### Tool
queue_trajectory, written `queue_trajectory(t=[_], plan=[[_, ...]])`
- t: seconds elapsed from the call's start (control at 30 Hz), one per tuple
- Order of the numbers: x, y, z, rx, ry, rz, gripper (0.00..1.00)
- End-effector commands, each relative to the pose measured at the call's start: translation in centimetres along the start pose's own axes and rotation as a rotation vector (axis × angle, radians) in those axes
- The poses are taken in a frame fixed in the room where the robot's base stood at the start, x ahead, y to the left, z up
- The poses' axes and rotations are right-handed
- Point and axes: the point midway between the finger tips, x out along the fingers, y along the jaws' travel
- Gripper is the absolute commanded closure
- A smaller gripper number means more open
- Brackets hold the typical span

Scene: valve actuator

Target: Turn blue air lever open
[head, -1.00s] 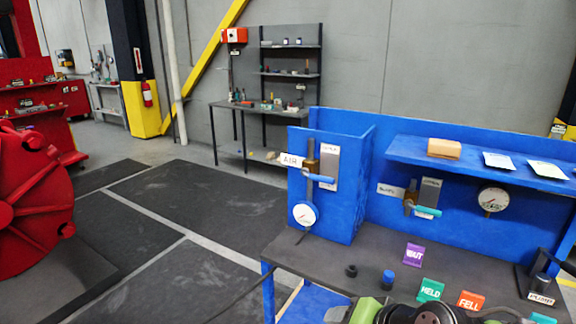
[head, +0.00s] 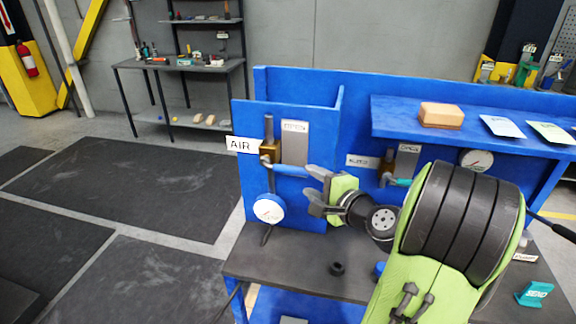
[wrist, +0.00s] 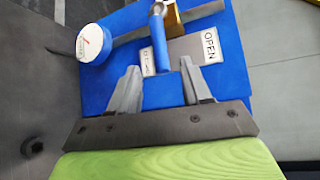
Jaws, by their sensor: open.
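The blue air lever (head: 290,170) runs roughly level to the right from a brass valve (head: 270,152) beside the AIR sign (head: 242,145). My gripper (head: 314,186) is at the lever's right end, with its fingers pointing left toward the valve panel. In the wrist view the lever (wrist: 159,42) reaches down toward the gap between my open fingers (wrist: 160,76). Its free end lies at or between the fingertips; contact cannot be told. An OPEN label (wrist: 210,45) shows on the grey plate right of the lever, and a second label (wrist: 148,63) is hard to read.
A round gauge (head: 269,208) hangs below the valve. A second valve with a teal lever (head: 398,182) is right of my gripper, partly behind my arm. A blue shelf (head: 385,122) juts out above it. The dark bench top (head: 290,262) is below.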

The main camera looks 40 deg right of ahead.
Motion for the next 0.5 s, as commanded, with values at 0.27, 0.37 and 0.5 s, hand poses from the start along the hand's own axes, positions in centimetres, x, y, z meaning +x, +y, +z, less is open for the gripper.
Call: queue_trajectory(t=[0.27, 0.37, 0.5], plan=[[6.9, -0.1, 0.2, -0.002, -0.005, 0.002, 0.52], [8.6, -0.1, 0.1, -0.002, -0.003, 0.001, 0.52], [9.7, 0.0, 0.1, -0.002, -0.001, 0.001, 0.52]])
